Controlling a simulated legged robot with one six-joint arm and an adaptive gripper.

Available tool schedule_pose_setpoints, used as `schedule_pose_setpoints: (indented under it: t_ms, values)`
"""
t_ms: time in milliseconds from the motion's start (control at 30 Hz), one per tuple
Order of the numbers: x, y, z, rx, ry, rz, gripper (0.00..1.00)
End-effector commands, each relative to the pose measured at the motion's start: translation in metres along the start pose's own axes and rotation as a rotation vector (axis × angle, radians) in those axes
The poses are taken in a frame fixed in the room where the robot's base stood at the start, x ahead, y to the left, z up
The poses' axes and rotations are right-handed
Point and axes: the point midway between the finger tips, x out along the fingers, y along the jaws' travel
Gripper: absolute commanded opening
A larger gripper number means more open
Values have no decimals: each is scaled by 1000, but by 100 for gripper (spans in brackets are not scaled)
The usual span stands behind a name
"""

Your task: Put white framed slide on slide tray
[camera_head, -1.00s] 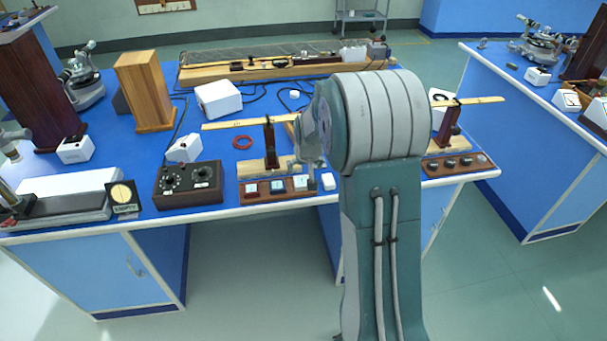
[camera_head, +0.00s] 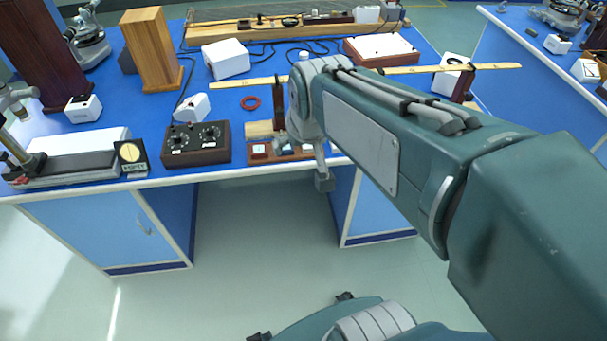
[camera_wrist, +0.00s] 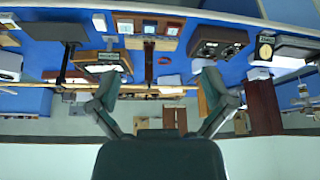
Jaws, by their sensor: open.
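The slide tray (camera_head: 270,160) is a low brown strip at the front edge of the blue bench. A red slide (camera_head: 259,150) and a teal one sit in it; my arm covers its right end. In the wrist view, which is upside down, the tray (camera_wrist: 137,30) holds several small slides. A small white framed slide (camera_wrist: 99,22) lies beside the tray there, apart from it; my arm hides it in the head view. My gripper (camera_wrist: 160,76) is open and empty, its fingers spread. In the head view it is mostly hidden behind my wrist near the tray.
A dark box with two dials (camera_head: 196,144) stands left of the tray. A wooden ruler (camera_head: 242,83) on a dark post stands behind the tray. Floor in front of the bench is clear.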

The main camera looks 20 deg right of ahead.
Motion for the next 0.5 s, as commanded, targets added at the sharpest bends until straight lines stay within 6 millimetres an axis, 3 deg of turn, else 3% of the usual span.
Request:
schedule_pose_setpoints:
  t_ms: [100,233,333,500]
  values:
    - [-25,-11,34,-32,19,-17,100]
    - [-41,-18,68,-60,27,-31,100]
    - [-47,-20,84,-73,31,-38,100]
    - [-49,-21,93,-80,30,-41,100]
